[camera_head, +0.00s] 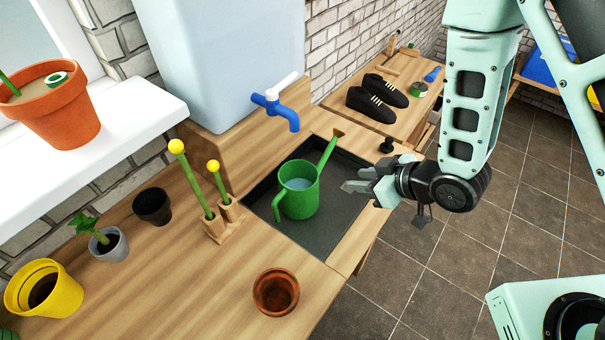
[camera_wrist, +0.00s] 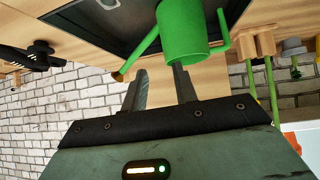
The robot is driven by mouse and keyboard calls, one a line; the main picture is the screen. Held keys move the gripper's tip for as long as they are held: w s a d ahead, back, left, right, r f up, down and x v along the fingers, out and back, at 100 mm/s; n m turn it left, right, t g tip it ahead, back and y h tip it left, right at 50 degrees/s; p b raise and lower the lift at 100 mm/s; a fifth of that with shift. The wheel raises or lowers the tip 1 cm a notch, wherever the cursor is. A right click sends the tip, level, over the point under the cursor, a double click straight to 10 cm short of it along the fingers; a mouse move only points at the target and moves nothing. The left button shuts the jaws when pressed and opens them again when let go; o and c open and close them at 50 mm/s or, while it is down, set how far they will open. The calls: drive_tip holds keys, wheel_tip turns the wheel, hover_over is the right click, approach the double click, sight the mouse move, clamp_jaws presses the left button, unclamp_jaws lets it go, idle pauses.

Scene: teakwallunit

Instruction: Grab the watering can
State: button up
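The green watering can (camera_head: 299,191) stands upright in the dark sink tray (camera_head: 335,207) set into the wooden counter. Its spout points to the back right and its handle is at the front left. Water shows inside it. My gripper (camera_head: 354,187) is just to the right of the can, over the tray's right side, with its fingers pointing at the can. In the wrist view the can (camera_wrist: 183,32) appears upside down, just beyond my fingertips (camera_wrist: 159,70). The two fingers are apart with nothing between them. My gripper is open and empty.
A blue tap (camera_head: 276,107) on a large tank overhangs the back of the sink. Green sticks with yellow knobs (camera_head: 177,147) stand left of the sink. A brown pot (camera_head: 276,292) stands in front. Black shoes (camera_head: 376,98) lie on the bench behind.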

drive_tip(key=w+a+f+y+b, duration=0.2)
drive_tip(key=w+a+b, duration=0.2)
drive_tip(key=b, duration=1.3)
drive_tip(key=shift+a+n+t+y, duration=0.4)
drive_tip(key=p, duration=0.2)
hover_over(309, 177)
drive_tip(key=d, duration=0.1)
drive_tip(key=shift+s+f, duration=0.2)
drive_tip(key=shift+f, duration=0.55)
drive_tip(key=shift+s+f, duration=0.2)
drive_tip(key=shift+f, duration=0.55)
clamp_jaws()
drive_tip(key=shift+r, duration=0.1)
